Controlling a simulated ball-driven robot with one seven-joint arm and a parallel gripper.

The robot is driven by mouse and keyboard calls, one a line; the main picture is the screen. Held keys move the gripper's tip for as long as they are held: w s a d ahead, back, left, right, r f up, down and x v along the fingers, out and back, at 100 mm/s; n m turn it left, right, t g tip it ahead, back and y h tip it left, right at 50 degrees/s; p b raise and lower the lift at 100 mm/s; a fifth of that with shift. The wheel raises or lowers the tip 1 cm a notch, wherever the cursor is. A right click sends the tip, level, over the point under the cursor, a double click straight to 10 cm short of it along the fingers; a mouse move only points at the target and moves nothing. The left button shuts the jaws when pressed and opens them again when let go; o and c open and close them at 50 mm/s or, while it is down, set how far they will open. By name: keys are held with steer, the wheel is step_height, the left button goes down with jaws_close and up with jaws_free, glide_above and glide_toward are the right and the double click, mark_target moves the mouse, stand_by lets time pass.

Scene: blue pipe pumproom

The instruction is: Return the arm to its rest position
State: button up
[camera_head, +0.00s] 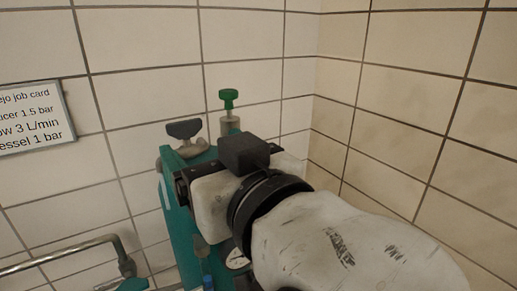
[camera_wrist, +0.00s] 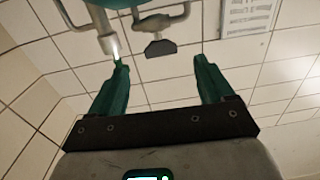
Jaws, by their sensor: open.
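In the wrist view my gripper (camera_wrist: 161,63) has its two teal fingers well apart, with nothing between the tips. A dark T-handle (camera_wrist: 159,48) on a metal fitting shows just beyond the gap, apart from the fingers. A metal stem (camera_wrist: 107,42) ends close to the left fingertip; I cannot tell whether they touch. In the head view my pale arm (camera_head: 340,245) reaches in from the lower right, and my wrist hides the fingers. It is in front of a teal fixture (camera_head: 176,190).
The fixture carries a dark T-handle (camera_head: 184,130), a green knob (camera_head: 229,97) and a round gauge (camera_head: 236,258), partly covered by my arm. A metal pipe (camera_head: 65,256) runs at lower left. A job card (camera_head: 32,117) hangs on the tiled wall; a wall corner stands right.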

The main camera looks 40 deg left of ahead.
steer(key=w+d+f+m+t+h+b, duration=0.1)
steer(key=w+d+f+m+h, duration=0.25)
steer(key=d+f, duration=0.65)
steer(key=w+d+f+m+h+b, duration=0.1)
steer(key=w+d+f+m+h, duration=0.2)
steer(key=d+f, duration=0.7)
steer(key=w+d+f+m+t+h+b, duration=0.15)
steer(key=w+d+f+h, duration=0.35)
steer(key=f, duration=0.9)
steer(key=s+d+f+m+g+h, duration=0.2)
steer(key=s+d+f, duration=0.4)
steer(key=d+f, duration=0.15)
steer(key=s+d+f+m+g+h, duration=0.2)
steer(key=s+d+f, duration=0.3)
steer(key=d+f, duration=0.3)
steer(key=s+d+f+m+g+h+b, duration=0.1)
steer(key=s+d+f+g, duration=0.1)
steer(key=s+d, duration=0.3)
steer(key=s+d+f+m+g+b, duration=0.1)
steer(key=s+d+f, duration=0.4)
steer(key=s, duration=0.5)
steer(key=shift+d+f+m+g+h, duration=0.3)
steer(key=shift+d+m+g+h, duration=0.05)
steer(key=shift+d+m, duration=0.05)
